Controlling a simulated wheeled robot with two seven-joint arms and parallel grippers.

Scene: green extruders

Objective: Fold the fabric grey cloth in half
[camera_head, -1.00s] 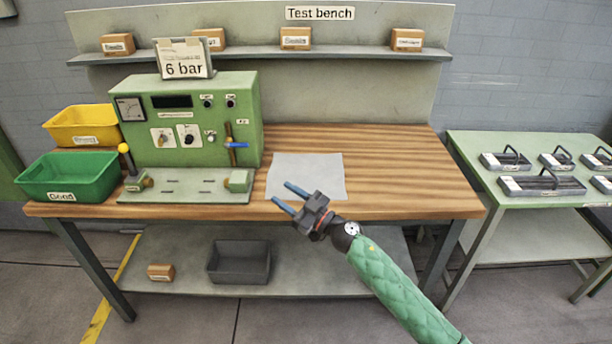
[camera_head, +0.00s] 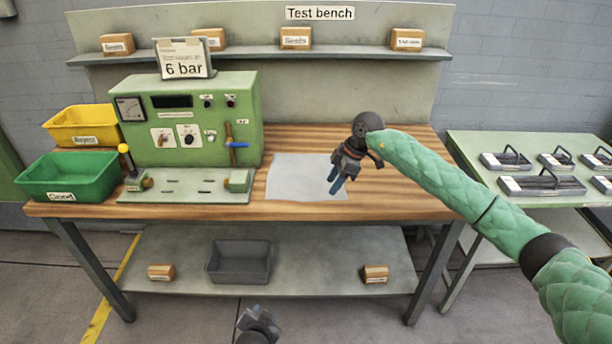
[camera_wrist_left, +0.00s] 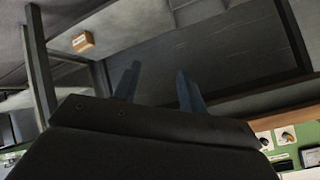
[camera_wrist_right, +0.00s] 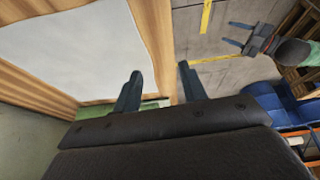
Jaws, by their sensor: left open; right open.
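The grey cloth (camera_head: 298,178) lies flat and unfolded on the wooden bench top, close to its front edge. My right gripper (camera_head: 338,186) is open and empty, pointing down over the cloth's right edge; I cannot tell its exact height. In the right wrist view, the pale cloth (camera_wrist_right: 70,50) fills the left side, beside the open fingers (camera_wrist_right: 160,76). My left gripper (camera_head: 258,322) shows only partly at the bottom of the head view, in front of the bench. Its open, empty fingers (camera_wrist_left: 156,84) show in the left wrist view.
A green test unit (camera_head: 200,125) stands left of the cloth. Green (camera_head: 70,180) and yellow (camera_head: 85,125) bins sit further left. The wooden top (camera_head: 410,205) is clear right of the cloth. A shelf (camera_head: 310,280) runs below, and a side table (camera_head: 530,145) stands right.

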